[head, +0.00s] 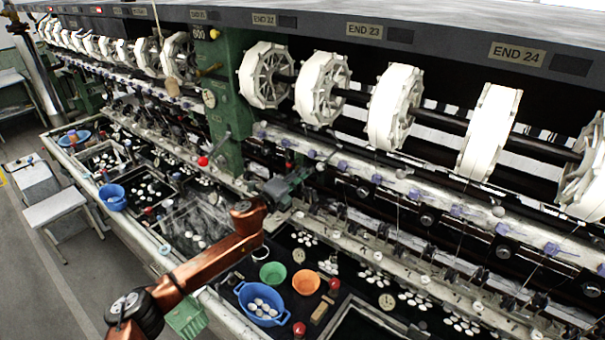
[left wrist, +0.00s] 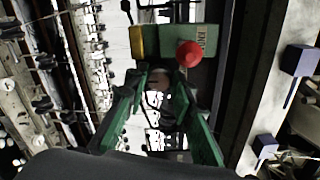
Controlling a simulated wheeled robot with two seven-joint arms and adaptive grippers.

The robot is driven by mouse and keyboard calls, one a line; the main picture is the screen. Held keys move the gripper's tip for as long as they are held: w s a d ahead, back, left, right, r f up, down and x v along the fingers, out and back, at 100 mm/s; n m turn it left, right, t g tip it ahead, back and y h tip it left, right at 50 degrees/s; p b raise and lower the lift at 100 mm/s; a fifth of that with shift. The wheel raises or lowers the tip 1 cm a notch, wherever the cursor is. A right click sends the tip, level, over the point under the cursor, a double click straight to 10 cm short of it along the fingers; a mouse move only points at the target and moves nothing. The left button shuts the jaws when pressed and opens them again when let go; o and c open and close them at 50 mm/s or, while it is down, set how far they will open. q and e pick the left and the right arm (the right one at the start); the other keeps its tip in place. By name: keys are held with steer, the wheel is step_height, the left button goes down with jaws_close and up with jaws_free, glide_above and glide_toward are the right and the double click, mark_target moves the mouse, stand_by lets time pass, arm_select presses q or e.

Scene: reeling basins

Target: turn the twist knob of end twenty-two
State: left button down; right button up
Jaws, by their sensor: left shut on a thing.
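The END 22 label (head: 264,19) is on the top panel, above a white reel (head: 265,75). My left gripper (head: 296,180) reaches in from the lower left to the rail beside the green post. A red ball (left wrist: 188,53) on a green block is just beyond the fingertips.
Below my left arm are a blue basin (head: 248,292) with white cocoons, a green bowl (head: 273,273) and an orange bowl (head: 306,283). The green post (head: 222,95) stands left of the gripper. Purple blocks (left wrist: 298,60) line the rail on the right in the wrist view.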

arm_select(q)
steer(key=c, duration=1.9)
jaws_free()
steer(key=shift+c, duration=0.2)
steer(key=shift+o, duration=1.4)
steer(key=v, duration=1.2)
